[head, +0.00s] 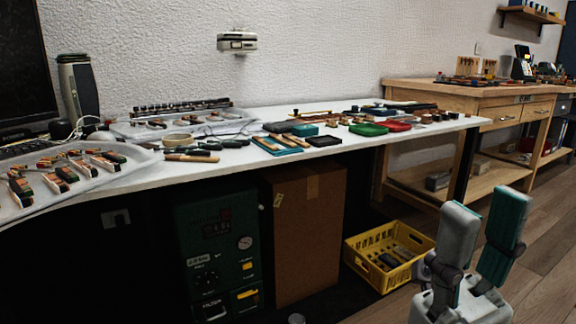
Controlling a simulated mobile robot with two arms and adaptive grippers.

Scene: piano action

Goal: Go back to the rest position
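My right gripper (482,236) is at the lower right of the head view, in front of the floor and apart from the white worktable (245,158). Its two fingers point up with a gap between them, and nothing is held there. One finger shows a grey face, the other a teal pad. My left gripper is not in the head view. On the worktable, a white tray (82,187) with several wooden piano action parts lies at the left front. Hand tools, small teal, green and red trays and wooden parts lie further along it.
A yellow crate (372,273) with parts stands on the floor just left of my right gripper. A cardboard box (305,235) and a dark green machine (217,255) stand under the table. A wooden workbench (440,98) is behind at right. Wooden floor at right looks clear.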

